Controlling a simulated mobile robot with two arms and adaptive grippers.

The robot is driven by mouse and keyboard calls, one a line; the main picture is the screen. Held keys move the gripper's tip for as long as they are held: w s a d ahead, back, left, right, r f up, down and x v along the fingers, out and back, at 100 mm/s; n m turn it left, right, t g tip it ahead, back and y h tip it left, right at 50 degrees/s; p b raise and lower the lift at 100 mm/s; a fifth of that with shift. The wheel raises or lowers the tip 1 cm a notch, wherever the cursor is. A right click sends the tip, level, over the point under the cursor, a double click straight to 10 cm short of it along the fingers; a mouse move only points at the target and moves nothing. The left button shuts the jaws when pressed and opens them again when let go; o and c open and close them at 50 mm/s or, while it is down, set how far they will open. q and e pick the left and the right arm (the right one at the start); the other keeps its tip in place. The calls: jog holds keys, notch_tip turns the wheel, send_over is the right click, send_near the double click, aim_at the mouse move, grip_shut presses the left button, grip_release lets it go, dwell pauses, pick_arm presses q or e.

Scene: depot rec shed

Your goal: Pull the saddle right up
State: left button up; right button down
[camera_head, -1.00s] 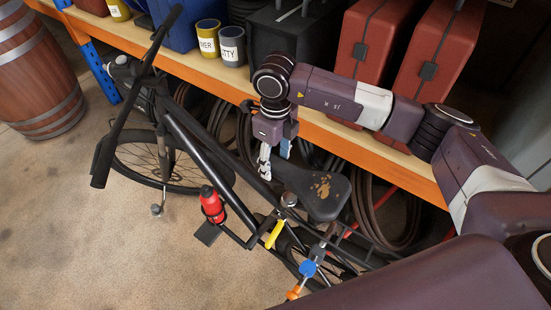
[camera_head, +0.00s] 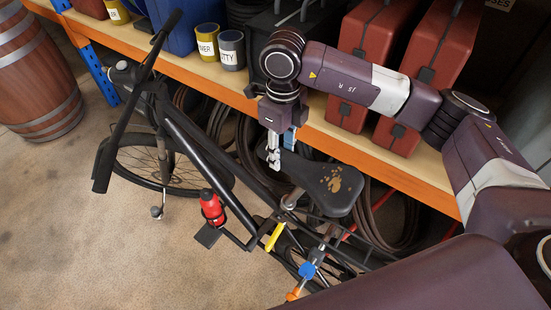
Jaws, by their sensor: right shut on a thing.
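The black saddle (camera_head: 328,186) of the bicycle, with worn tan patches on top, sits in the middle of the view. It stands above the frame on its seat post (camera_head: 291,200). My right gripper (camera_head: 281,156) points down at the saddle's narrow nose and is shut on it, with a finger showing on either side. The far finger is partly hidden. The black bicycle frame (camera_head: 205,150) runs from the handlebar at upper left down to the rear wheel.
An orange-edged shelf (camera_head: 405,168) with red cases (camera_head: 360,55) and paint tins (camera_head: 231,48) runs close behind the bicycle. A red bottle (camera_head: 211,208) is on the frame. A wooden barrel (camera_head: 35,75) stands at left. The floor at front left is clear.

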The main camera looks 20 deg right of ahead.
jog(key=r, duration=0.3)
jog(key=shift+s+d+r, duration=0.2)
jog(key=shift+s+d, duration=0.1)
jog(key=shift+s, duration=0.1)
jog(key=shift+w, duration=0.25)
jog(key=c, duration=1.6)
grip_release()
jog(key=shift+r, duration=0.1)
pick_arm(q)
jog(key=shift+s+r, duration=0.1)
jog(key=shift+r, duration=0.2)
pick_arm(e)
jog(key=shift+o, duration=1.4)
jog(key=shift+s, duration=0.3)
pick_arm(q)
jog(key=shift+a, duration=0.1)
pick_arm(e)
jog(key=shift+w, duration=0.1)
notch_tip(320, 180, up, 12)
